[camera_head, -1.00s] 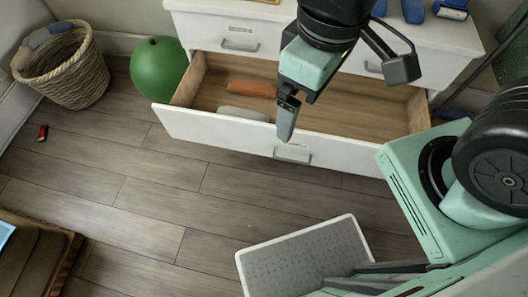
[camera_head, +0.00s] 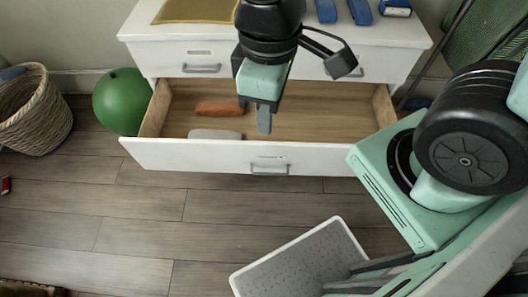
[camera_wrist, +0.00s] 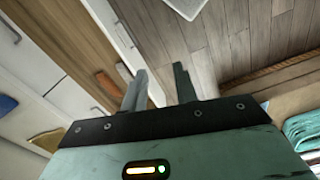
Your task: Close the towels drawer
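The open drawer (camera_head: 205,153) has a white front with a grey handle (camera_head: 270,165) and a bare wood inside. An orange-brown rolled towel (camera_head: 220,107) and a pale grey one (camera_head: 215,134) lie in its left part. In the wrist view the drawer (camera_wrist: 65,35) slants across the upper left, with the orange-brown towel (camera_wrist: 107,82) inside. My gripper (camera_head: 264,128) points down and appears in front of the drawer's interior, its tip just above the front's top edge in the picture. Whether it touches is unclear. In the wrist view my gripper's fingers (camera_wrist: 160,80) are apart with nothing between them.
The white dresser (camera_head: 155,57) holds a yellow tray (camera_head: 195,10) and several blue items on top. A green ball (camera_head: 120,101) and a wicker basket (camera_head: 38,115) stand at left. A small red object (camera_head: 6,185) lies on the floor.

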